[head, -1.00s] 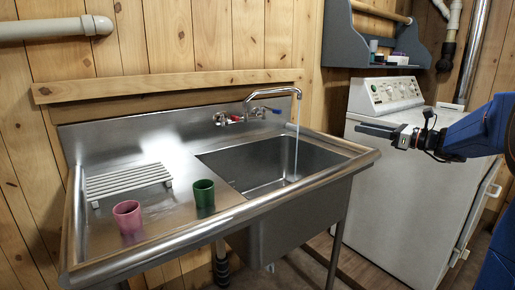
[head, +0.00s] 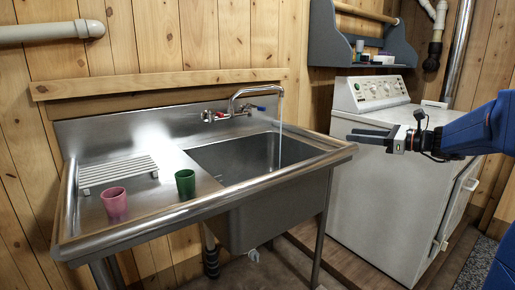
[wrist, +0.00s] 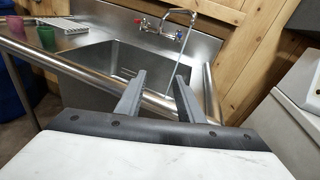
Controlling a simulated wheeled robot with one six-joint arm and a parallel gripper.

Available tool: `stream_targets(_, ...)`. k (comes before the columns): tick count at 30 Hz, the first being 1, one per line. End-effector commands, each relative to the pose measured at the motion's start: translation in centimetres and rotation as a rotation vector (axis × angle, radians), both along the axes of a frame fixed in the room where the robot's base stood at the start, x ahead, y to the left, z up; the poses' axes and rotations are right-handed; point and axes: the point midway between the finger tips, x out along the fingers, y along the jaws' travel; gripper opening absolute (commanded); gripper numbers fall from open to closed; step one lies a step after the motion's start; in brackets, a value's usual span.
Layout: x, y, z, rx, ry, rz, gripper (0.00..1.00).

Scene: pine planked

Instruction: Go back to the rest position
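My gripper (head: 372,136) is at the right in the head view, in front of the white washing machine and right of the sink. In the wrist view its two fingers (wrist: 157,95) stand apart with nothing between them, so it is open and empty. The fingers point toward the sink basin (head: 245,160) and touch nothing that I can see. My blue arm reaches in from the right edge of the head view.
A pink cup (head: 115,204) and a green cup (head: 185,184) stand on the drainboard near a white rack (head: 117,172). Water runs from the faucet (head: 250,92) into the basin. The washing machine (head: 375,200) stands right of the sink, below a blue-grey shelf (head: 330,45).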

Motion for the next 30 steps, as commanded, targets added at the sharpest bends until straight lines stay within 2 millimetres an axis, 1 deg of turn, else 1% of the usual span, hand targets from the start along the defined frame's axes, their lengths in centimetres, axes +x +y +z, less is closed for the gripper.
stream_targets(1,-0.7,0.8,-0.2,-0.030,-0.005,0.013,0.34)
stream_targets(5,-2.7,2.8,-1.2,-0.125,-0.020,0.053,0.34)
stream_targets(8,-4.7,4.7,-2.2,-0.218,-0.039,0.095,0.34)
stream_targets(10,-6.5,6.0,-3.1,-0.297,-0.057,0.133,0.34)
stream_targets(14,-11.1,8.9,-5.5,-0.493,-0.110,0.233,0.34)
stream_targets(15,-12.7,9.6,-6.3,-0.558,-0.129,0.268,0.34)
stream_targets(17,-15.0,10.5,-7.6,-0.656,-0.162,0.323,0.34)
stream_targets(18,-16.5,10.9,-8.4,-0.718,-0.183,0.360,0.34)
stream_targets(20,-18.7,11.5,-9.7,-0.814,-0.219,0.417,0.34)
stream_targets(21,-20.2,11.7,-10.5,-0.876,-0.243,0.456,0.34)
stream_targets(23,-22.4,11.9,-11.7,-0.969,-0.284,0.518,0.34)
stream_targets(24,-23.8,12.0,-12.6,-1.031,-0.311,0.559,0.34)
stream_targets(26,-25.9,11.9,-13.7,-1.121,-0.352,0.622,0.34)
stream_targets(30,-30.5,11.1,-16.4,-1.330,-0.458,0.779,0.34)
